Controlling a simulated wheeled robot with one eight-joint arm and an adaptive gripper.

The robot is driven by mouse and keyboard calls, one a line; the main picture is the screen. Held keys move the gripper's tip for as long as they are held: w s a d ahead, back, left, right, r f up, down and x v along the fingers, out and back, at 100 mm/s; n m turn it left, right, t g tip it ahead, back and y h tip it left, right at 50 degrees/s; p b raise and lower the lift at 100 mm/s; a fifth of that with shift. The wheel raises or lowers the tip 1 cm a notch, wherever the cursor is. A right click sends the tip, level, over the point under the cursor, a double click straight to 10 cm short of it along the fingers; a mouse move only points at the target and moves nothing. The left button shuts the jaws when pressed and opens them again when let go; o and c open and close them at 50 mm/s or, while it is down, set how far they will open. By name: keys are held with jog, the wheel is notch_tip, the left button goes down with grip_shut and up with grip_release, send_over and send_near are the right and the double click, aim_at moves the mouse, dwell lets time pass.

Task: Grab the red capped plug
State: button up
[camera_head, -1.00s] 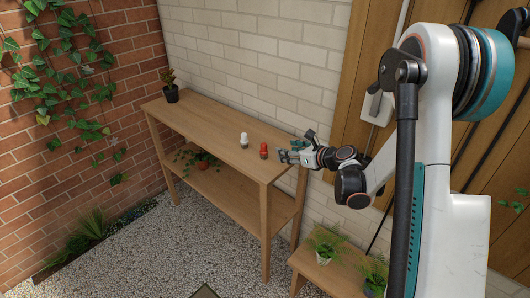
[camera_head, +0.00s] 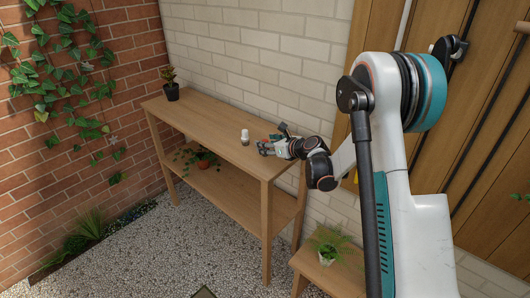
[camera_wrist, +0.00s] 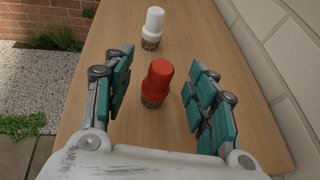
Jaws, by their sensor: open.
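The red capped plug (camera_wrist: 157,80) stands upright on the wooden table, its red cap above a dark speckled base. In the wrist view it is between the two teal-padded fingers of my gripper (camera_wrist: 162,92), with a gap on both sides. My gripper is open and touches nothing that I can see. In the head view my gripper (camera_head: 265,147) is low over the table's right part and mostly hides the red plug. A white capped plug (camera_wrist: 152,28) stands upright beyond the red one; it also shows in the head view (camera_head: 245,137), left of my gripper.
The wooden table (camera_head: 205,122) stands along a pale brick wall (camera_head: 235,60). A potted plant (camera_head: 171,88) is at its far left end. A lower shelf holds another plant (camera_head: 203,157). A low stool (camera_head: 310,268) with a fern is at the right. The tabletop's middle is clear.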

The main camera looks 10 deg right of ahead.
jog(key=shift+w+a+f, duration=0.15)
jog(key=shift+w+f, duration=0.05)
jog(key=shift+w, duration=0.1)
jog(key=shift+r, duration=0.1)
jog(key=c, duration=1)
